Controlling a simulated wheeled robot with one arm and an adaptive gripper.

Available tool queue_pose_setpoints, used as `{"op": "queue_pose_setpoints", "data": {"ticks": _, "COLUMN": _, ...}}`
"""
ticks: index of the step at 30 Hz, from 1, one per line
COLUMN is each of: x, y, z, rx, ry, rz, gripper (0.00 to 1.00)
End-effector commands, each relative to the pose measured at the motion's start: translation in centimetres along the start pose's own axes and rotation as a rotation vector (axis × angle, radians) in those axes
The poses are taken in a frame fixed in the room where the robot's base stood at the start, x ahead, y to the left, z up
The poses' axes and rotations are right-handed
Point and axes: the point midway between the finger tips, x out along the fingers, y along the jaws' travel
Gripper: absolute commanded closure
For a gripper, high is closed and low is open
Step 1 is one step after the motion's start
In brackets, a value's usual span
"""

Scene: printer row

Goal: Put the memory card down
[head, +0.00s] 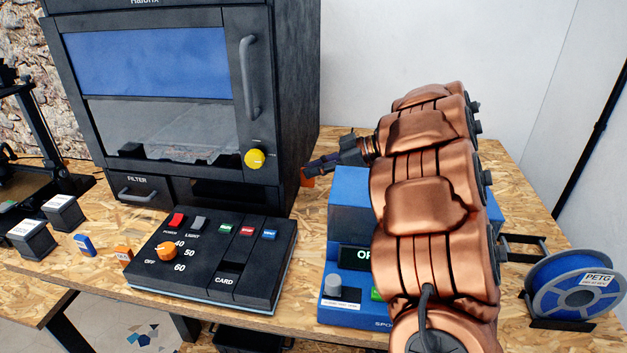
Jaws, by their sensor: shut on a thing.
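My gripper (318,166) is at the right side of the black enclosed printer, above the back of the table, pointing left. It is shut on a small orange piece (308,178), the memory card as far as I can tell. Only part of this piece shows at the fingertips, and I cannot tell whether it touches the table. The panel (220,260) has a slot area labelled CARD.
The black printer (180,100) with a window and yellow knob stands behind the panel. A blue machine (345,220) is partly hidden by my arm. A blue PETG spool (575,285) is at the right. Dark boxes (62,212) stand at the left. Wooden table (515,185) is bare at the back right.

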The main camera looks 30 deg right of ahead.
Motion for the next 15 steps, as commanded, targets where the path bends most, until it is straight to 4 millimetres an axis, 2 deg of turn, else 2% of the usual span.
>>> {"op": "queue_pose_setpoints", "data": {"ticks": 7, "x": 1.4, "y": -0.1, "z": 2.7, "rx": 0.002, "ry": 0.000, "rz": -0.005, "gripper": 1.00}}
{"op": "queue_pose_setpoints", "data": {"ticks": 15, "x": 2.0, "y": -0.1, "z": 3.2, "rx": -0.002, "ry": -0.001, "rz": -0.002, "gripper": 1.00}}
